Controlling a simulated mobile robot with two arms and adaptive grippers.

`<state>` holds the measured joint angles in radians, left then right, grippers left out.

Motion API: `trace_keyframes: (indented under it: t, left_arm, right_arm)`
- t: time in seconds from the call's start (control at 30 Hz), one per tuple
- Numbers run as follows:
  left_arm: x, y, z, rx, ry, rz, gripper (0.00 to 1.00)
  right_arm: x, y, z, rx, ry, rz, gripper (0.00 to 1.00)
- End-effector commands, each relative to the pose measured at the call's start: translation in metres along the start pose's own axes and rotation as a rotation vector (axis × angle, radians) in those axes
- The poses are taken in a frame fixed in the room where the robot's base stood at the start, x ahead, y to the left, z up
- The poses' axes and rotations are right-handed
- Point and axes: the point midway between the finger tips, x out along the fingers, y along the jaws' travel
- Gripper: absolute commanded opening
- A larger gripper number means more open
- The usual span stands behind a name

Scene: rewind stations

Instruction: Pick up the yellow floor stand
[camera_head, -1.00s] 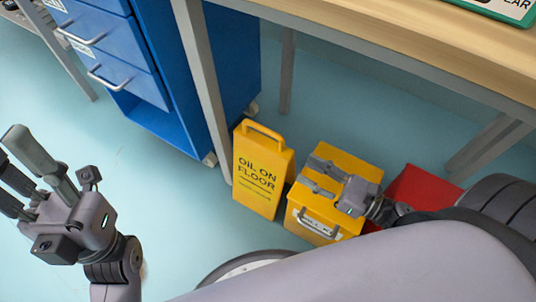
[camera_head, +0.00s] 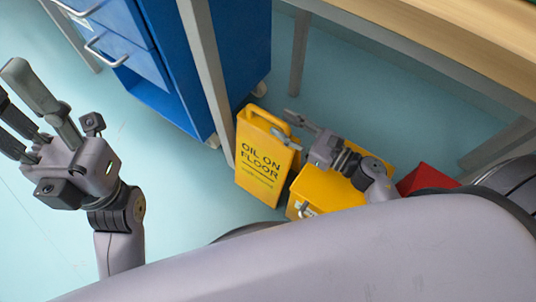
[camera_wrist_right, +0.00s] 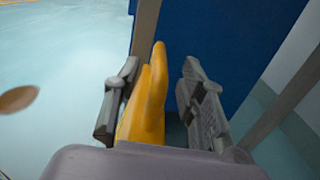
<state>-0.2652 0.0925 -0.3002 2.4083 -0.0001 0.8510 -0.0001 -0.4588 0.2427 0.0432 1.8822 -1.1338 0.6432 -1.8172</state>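My right gripper (camera_head: 282,127) is open at the top of the stand, with a finger on either side of the handle and a visible gap on the right. I cannot tell whether the left finger touches it. My left gripper (camera_head: 32,110) is open and empty, held up at the left, away from the stand.
A yellow box (camera_head: 325,190) stands just right of the stand, under my right arm, with a red object (camera_head: 428,179) beyond it. A blue drawer cabinet (camera_head: 170,70) is behind at left. The wooden table top (camera_head: 440,45) overhangs at right. Floor at left is clear.

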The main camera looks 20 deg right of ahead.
Motion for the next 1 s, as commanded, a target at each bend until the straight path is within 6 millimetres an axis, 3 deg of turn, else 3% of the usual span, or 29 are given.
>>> trace_keyframes:
  t: [0.27,0.5,0.73,1.0]
  left_arm:
    - [-0.005,0.0,0.003,0.0,-0.002,0.003,0.4]
    - [0.006,0.001,0.002,0.004,0.035,0.015,0.4]
    - [0.007,0.0,0.001,0.004,0.036,0.007,0.4]
    - [0.006,0.0,0.001,0.004,0.034,0.007,0.4]
  right_arm:
    - [0.028,0.0,-0.003,-0.002,-0.004,0.0,0.38]
    - [0.055,0.001,-0.003,0.0,-0.001,0.0,0.38]
    - [0.056,0.001,-0.003,0.001,0.0,-0.001,0.38]
    - [0.056,0.001,-0.003,0.001,0.0,0.0,0.2]
